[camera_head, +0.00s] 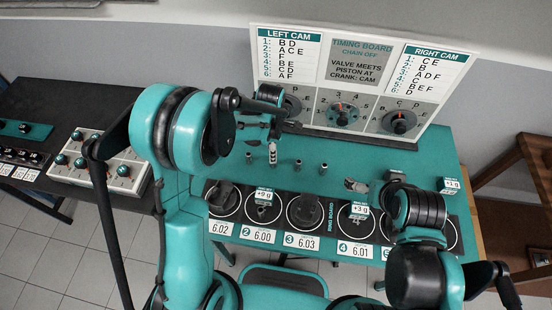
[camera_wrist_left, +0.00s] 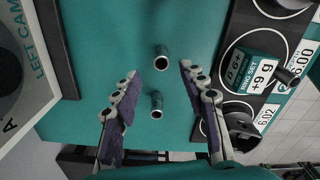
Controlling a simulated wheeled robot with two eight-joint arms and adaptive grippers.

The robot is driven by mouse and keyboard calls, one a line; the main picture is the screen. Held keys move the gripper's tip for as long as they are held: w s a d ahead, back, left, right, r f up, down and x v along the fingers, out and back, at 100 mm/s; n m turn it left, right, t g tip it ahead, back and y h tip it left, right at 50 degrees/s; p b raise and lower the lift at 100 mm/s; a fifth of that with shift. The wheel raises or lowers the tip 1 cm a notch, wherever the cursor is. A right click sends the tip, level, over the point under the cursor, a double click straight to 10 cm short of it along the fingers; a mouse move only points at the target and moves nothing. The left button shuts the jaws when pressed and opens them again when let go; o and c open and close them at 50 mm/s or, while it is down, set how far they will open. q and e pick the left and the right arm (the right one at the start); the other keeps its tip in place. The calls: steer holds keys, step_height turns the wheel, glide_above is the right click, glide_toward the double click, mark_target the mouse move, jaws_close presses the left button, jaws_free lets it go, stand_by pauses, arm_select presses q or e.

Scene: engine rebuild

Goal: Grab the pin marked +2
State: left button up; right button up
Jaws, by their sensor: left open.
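Several small grey pins stand upright on the teal table in front of the timing board in the head view, including one in the middle (camera_head: 298,164) and one to its right (camera_head: 323,168). No +2 mark is readable on any of them. My left gripper (camera_head: 262,130) is open above the left pins. In the left wrist view its fingers (camera_wrist_left: 159,70) are spread, with one pin (camera_wrist_left: 162,56) between or just beyond the tips and another pin (camera_wrist_left: 156,101) lower between the fingers. Neither is gripped.
The timing board (camera_head: 345,85) stands behind the pins. Numbered piston stations, including a +9 g tag (camera_head: 265,195), line the front of the table. A grey box with teal knobs (camera_head: 127,183) stands on the dark table at left.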

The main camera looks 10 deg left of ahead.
arm_select(q)
steer(key=f, duration=0.2)
steer(key=f+b, duration=0.1)
steer(key=f, duration=0.3)
steer(key=shift+s+d+f+b, duration=0.1)
steer(key=shift+d+f+b, duration=0.15)
steer(key=shift+f+b, duration=0.1)
steer(key=shift+c, duration=0.4)
jaws_close()
